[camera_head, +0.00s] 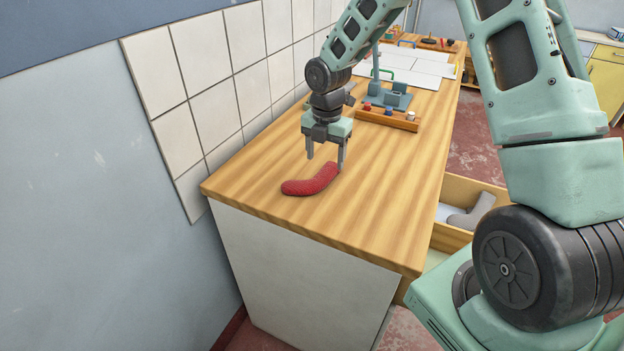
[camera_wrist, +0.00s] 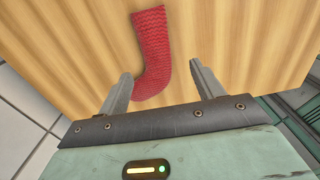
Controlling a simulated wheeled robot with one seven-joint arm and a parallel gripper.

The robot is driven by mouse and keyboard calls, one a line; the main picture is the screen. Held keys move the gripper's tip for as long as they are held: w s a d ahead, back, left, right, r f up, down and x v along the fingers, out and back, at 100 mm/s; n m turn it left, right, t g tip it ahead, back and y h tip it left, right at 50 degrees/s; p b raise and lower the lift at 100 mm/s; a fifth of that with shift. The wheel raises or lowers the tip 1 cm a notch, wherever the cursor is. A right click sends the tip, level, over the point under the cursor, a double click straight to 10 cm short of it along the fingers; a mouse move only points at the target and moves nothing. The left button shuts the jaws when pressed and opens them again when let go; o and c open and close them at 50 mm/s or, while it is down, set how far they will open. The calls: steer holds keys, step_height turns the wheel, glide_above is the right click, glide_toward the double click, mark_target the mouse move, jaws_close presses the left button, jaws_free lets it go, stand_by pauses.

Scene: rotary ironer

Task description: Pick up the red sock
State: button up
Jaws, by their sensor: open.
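The red sock (camera_head: 311,181) lies flat and bent on the wooden countertop (camera_head: 375,190), near its front left end. My gripper (camera_head: 325,162) is above the sock, pointing down, with its two fingers apart and nothing between them that it grips. In the wrist view the red sock (camera_wrist: 151,50) runs up from between the open fingers of my gripper (camera_wrist: 160,90), with its lower bend nearer the left finger. I cannot tell exactly how high the fingertips are above the sock.
A wooden tray with small coloured pieces (camera_head: 388,119) and a blue-grey stand (camera_head: 385,95) are behind the gripper. White boards (camera_head: 420,65) lie farther back. A tiled wall (camera_head: 215,80) borders the left. An open drawer (camera_head: 450,236) with a grey sock (camera_head: 472,213) is at right.

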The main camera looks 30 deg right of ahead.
mark_target(323, 175)
steer(key=shift+w+a+f+p, duration=0.1)
steer(key=shift+f+p, duration=0.3)
steer(key=shift+f, duration=1)
steer(key=shift+w+f+p, duration=0.1)
steer(key=shift+f+p, duration=0.25)
steer(key=shift+f, duration=1)
steer(key=shift+c, duration=0.4)
steer(key=c, duration=1)
